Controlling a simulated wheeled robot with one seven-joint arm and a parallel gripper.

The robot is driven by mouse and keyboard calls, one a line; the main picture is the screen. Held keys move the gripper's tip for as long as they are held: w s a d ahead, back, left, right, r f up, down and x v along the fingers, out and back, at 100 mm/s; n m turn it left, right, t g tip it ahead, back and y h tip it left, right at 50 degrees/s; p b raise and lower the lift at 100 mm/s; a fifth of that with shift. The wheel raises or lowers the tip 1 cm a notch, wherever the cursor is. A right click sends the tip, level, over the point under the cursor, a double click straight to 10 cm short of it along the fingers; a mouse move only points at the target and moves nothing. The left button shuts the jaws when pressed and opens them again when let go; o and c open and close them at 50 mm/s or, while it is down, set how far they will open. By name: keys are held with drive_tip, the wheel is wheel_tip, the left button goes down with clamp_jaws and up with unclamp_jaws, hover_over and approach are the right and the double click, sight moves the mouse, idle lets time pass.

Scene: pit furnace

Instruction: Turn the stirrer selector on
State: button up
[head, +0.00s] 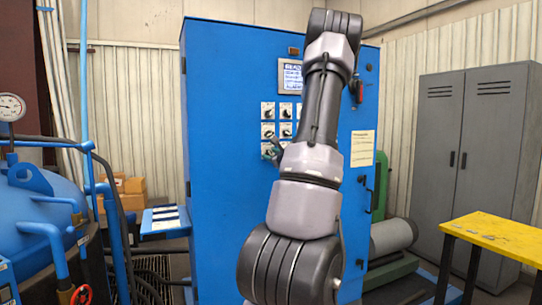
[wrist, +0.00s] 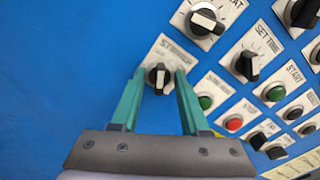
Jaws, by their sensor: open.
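The stirrer selector (wrist: 157,77) is a black knob with a pale pointer bar on a white plate, whose label is only partly readable in the wrist view. The bar stands roughly upright in that picture. My gripper (wrist: 160,73) is open, with one teal finger on each side of the knob. I cannot tell whether either finger touches it. In the head view my gripper (head: 272,149) shows only in part at the panel of the blue cabinet (head: 226,210). My arm hides much of the panel there.
Other selectors, including one labelled SET TIME (wrist: 247,66), sit close by. A green button (wrist: 205,102) and a red button (wrist: 234,124) lie to the lower right. A yellow table (head: 497,237) and grey locker (head: 470,150) stand right; a blue vessel (head: 35,215) stands left.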

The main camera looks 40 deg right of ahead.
drive_tip(key=shift+c, duration=0.3)
clamp_jaws()
drive_tip(key=shift+m, duration=0.3)
drive_tip(key=m, duration=0.5)
drive_tip(key=shift+m, duration=0.3)
drive_tip(key=m, duration=0.5)
drive_tip(key=shift+s+d+m, duration=0.1)
drive_tip(key=shift+d+m, duration=0.1)
drive_tip(key=shift+m, duration=0.1)
drive_tip(key=shift+o, duration=0.3)
unclamp_jaws()
